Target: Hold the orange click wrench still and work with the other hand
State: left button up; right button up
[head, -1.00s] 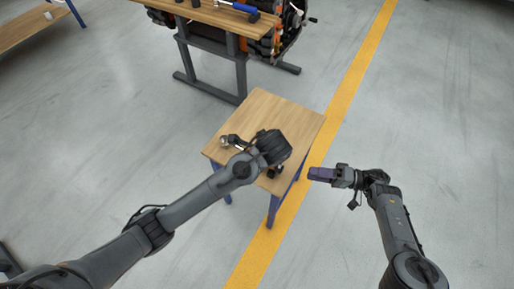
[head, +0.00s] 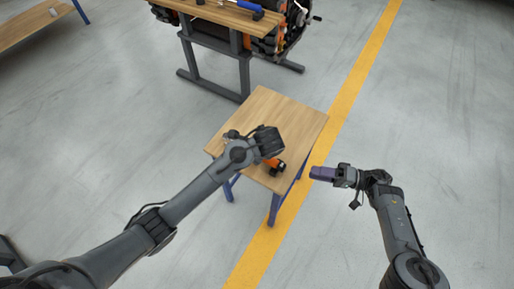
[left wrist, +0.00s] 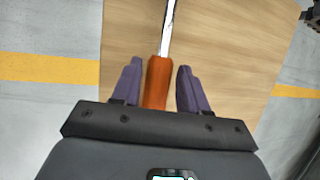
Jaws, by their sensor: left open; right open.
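The orange click wrench shows in the left wrist view as an orange handle (left wrist: 158,84) with a silver shaft running up out of the picture. It lies over the small wooden table (left wrist: 215,50). My left gripper (left wrist: 158,78) is open, with one purple finger on each side of the handle and visible gaps between. In the head view my left wrist hides these fingers; an orange piece with a black end (head: 278,168) shows just beside it on the table (head: 265,105). My right gripper (head: 320,173) is open and empty, right of the table over the floor.
A larger workbench (head: 222,14) with a blue-handled tool (head: 240,5) stands at the back, beside an orange and black machine (head: 275,40). A yellow floor line (head: 343,105) passes right of the small table. The table's far half is clear.

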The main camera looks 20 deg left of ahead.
pick_arm(q)
jog(key=shift+x, duration=1.4)
